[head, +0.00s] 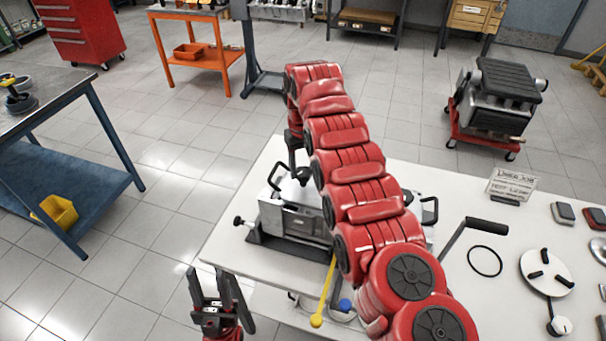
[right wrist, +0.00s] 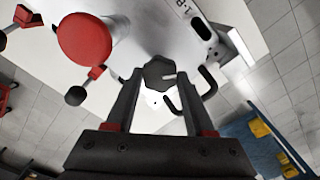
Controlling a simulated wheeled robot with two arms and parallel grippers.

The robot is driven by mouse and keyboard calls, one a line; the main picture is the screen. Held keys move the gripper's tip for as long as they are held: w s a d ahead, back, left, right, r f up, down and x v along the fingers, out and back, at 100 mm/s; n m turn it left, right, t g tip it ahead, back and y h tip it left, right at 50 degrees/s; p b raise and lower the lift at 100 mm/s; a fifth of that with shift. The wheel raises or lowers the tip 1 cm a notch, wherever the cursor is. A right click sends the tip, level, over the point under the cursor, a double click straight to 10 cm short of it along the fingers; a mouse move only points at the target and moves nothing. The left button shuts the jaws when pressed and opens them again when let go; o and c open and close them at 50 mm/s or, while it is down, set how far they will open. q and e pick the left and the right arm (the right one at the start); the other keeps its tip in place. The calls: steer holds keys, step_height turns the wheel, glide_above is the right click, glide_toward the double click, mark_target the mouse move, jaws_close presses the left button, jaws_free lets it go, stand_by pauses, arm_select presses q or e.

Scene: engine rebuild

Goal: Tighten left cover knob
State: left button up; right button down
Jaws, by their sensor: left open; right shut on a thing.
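The left cover knob (right wrist: 160,72) is a dark, lobed knob with a pale mark, seen between the fingertips of my right gripper (right wrist: 158,80) in the right wrist view. The right gripper is shut on it. My right arm hides much of the unit. My left gripper (head: 217,291) is open and empty, in front of the table's left front edge, apart from the unit.
The white table (head: 235,215) also holds a crank handle (head: 486,226), a black ring (head: 485,261) and a white disc (head: 546,272) with black knobs. A yellow-tipped rod (head: 317,319) sticks out at the front. A red cylindrical part (right wrist: 85,38) is beside the right gripper.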

steer(key=m, duration=1.4)
steer(key=shift+m, duration=0.3)
steer(key=m, duration=0.3)
steer(key=shift+m, duration=0.3)
steer(key=m, duration=0.3)
steer(key=shift+m, duration=0.4)
steer(key=m, duration=0.3)
steer(key=shift+s, duration=0.1)
steer(key=shift+m, duration=2)
